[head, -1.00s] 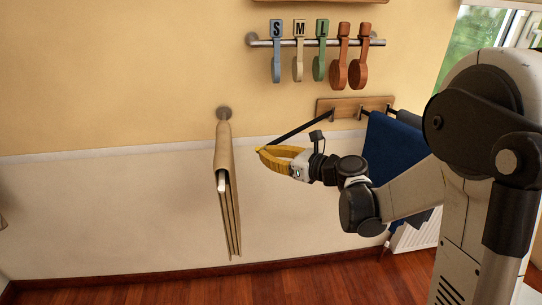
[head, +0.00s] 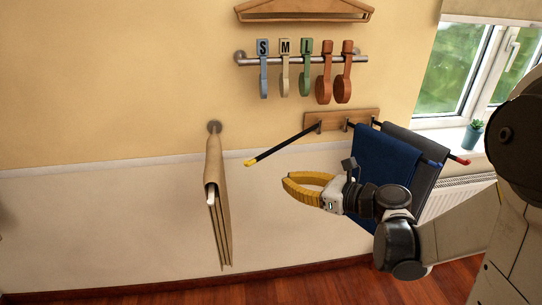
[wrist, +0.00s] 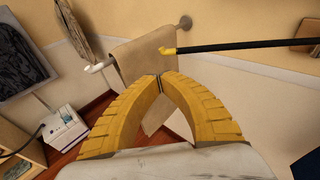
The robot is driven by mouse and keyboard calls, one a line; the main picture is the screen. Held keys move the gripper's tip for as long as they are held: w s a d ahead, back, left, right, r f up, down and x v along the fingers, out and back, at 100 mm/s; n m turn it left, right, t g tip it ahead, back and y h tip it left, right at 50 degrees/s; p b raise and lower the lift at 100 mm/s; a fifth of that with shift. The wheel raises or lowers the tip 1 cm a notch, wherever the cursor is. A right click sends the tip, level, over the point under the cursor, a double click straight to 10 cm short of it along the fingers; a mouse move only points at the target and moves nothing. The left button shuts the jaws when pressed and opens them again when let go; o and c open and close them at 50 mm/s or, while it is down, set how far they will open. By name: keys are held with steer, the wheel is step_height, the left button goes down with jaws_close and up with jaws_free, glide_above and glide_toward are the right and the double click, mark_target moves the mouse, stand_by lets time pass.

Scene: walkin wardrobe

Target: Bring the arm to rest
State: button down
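My gripper (head: 287,184) has yellow fingers and hangs in the air in front of the wall. In the wrist view its fingertips (wrist: 160,78) meet, with nothing visible between them. A black rod with a yellow tip (head: 281,145) sticks out from a wooden wall rack, up and left of my gripper in the head view. In the wrist view the rod (wrist: 235,44) lies beyond the fingertips, with a visible gap in the picture. My forearm reaches in from the right.
A tan cloth (head: 217,205) hangs from a wall peg at left. Blue (head: 385,165) and dark grey (head: 420,155) cloths hang from the rack (head: 360,119), partly behind my arm. A radiator (head: 455,197) stands under the window.

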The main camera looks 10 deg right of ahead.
steer(key=s+a+f+n+g+h, duration=0.2)
steer(key=s+n+g+h, duration=0.25)
steer(key=s+n, duration=0.75)
steer(key=s+d+n+h, duration=0.6)
steer(key=s+d+n, duration=0.1)
steer(key=n, duration=0.7)
steer(key=shift+s+r+n, duration=0.35)
steer(key=shift+s+n, duration=0.05)
steer(key=shift+s, duration=0.15)
